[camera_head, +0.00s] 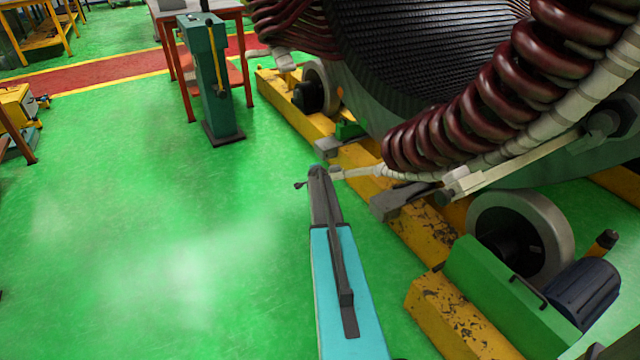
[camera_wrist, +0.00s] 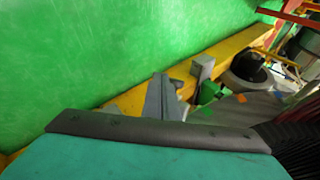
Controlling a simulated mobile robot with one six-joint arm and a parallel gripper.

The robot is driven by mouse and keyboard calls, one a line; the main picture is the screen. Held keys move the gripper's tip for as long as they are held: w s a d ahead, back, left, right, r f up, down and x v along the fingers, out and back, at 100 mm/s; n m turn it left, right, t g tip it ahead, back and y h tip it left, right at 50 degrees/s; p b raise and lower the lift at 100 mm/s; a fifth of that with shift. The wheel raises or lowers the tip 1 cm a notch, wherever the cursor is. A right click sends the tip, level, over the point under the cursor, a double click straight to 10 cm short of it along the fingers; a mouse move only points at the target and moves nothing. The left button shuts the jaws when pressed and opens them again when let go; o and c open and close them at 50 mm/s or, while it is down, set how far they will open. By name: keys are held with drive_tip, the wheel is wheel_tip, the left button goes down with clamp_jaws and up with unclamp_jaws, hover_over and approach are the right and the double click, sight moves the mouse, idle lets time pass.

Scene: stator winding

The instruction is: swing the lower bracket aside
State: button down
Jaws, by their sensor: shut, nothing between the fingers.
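A pale bar that looks like the lower bracket (camera_head: 525,163) slants along the underside of the stator (camera_head: 440,50) in the head view. Its left end meets a white joint beside the yellow beam. My gripper (camera_head: 320,174) is the dark end of my teal arm, near the beam's left edge. It is shut and empty. A thin whitish wrapped piece runs from beside its tip right toward the bar; I cannot tell whether they touch. In the wrist view, my dark and teal arm part fills the bottom and hides what lies below.
The chipped yellow beam (camera_head: 428,231) carries grey blocks and a roller (camera_head: 520,235). A green box and blue motor (camera_head: 583,292) stand at lower right. Dark red coils (camera_head: 480,125) hang above. A green post (camera_head: 208,75) stands behind. Open green floor (camera_head: 170,220) lies left.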

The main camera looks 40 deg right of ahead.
drive_tip(key=w+a+v, duration=0.1)
drive_tip(key=a+v, duration=0.1)
drive_tip(key=v, duration=0.8)
drive_tip(key=shift+p, duration=0.3)
drive_tip(key=shift+a+f, duration=0.15)
